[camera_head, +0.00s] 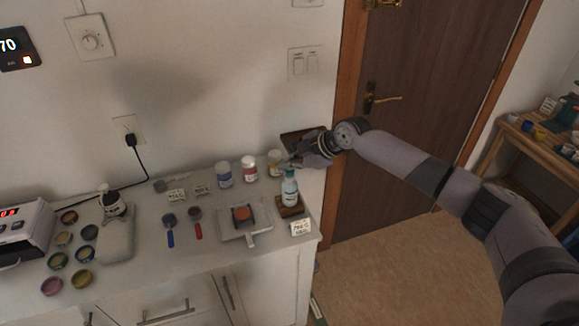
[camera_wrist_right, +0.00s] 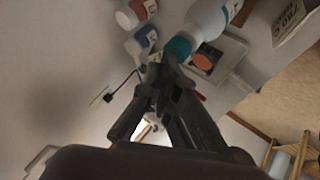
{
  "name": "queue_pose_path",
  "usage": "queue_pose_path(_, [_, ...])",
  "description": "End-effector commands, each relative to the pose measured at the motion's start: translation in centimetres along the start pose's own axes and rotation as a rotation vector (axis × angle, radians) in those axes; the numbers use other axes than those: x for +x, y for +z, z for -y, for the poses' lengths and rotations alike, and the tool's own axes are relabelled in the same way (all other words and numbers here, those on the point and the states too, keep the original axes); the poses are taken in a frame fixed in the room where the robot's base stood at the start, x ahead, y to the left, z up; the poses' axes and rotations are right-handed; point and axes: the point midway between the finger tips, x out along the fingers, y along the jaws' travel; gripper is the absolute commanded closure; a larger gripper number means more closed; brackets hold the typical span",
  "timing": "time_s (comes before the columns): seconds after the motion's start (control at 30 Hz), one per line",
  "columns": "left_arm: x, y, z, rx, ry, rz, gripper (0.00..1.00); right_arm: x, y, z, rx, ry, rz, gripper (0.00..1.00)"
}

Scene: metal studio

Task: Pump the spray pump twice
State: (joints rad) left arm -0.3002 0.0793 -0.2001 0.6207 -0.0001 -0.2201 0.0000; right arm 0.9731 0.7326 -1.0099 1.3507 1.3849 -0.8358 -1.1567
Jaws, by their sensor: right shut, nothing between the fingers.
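The spray pump is a pale blue-white bottle (camera_head: 290,188) with a teal top, upright on a small brown wooden stand near the right end of the counter. My right gripper (camera_head: 294,162) is at the height of the bottle's top, its fingers shut and empty. In the right wrist view the shut fingers (camera_wrist_right: 160,66) point toward the teal top, with the bottle (camera_wrist_right: 212,16) just beyond them. I cannot tell whether the fingers touch the top. My left gripper does not show.
Small jars (camera_head: 249,169) stand behind and left of the bottle. A white tray (camera_head: 258,228) with an orange-topped item lies left of it, and a label card (camera_head: 301,227) stands in front. The door (camera_head: 425,110) is at right.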

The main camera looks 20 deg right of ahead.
Motion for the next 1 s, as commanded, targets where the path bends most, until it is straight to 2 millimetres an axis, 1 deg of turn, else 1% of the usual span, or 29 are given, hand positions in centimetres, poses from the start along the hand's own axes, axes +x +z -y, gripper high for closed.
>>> queue_pose_path(0.03, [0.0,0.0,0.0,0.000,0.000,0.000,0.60,0.2,0.3,0.4,0.001,-0.008,0.005,1.00])
queue_pose_path(0.27, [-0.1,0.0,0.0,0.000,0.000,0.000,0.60,0.0,0.1,0.2,0.001,-0.006,0.005,1.00])
queue_pose_path(0.37, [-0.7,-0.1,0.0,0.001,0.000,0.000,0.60,-0.5,-0.2,-0.2,0.001,-0.005,0.004,1.00])
queue_pose_path(0.8, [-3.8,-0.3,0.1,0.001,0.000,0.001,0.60,-3.8,-2.7,-2.7,-0.001,0.000,0.000,1.00])
queue_pose_path(0.9, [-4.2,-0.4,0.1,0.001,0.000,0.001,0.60,-4.2,-3.0,-3.1,-0.001,0.001,0.000,1.00])
queue_pose_path(1.0, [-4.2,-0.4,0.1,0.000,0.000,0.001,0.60,-4.3,-3.1,-3.1,-0.001,0.001,0.000,1.00])
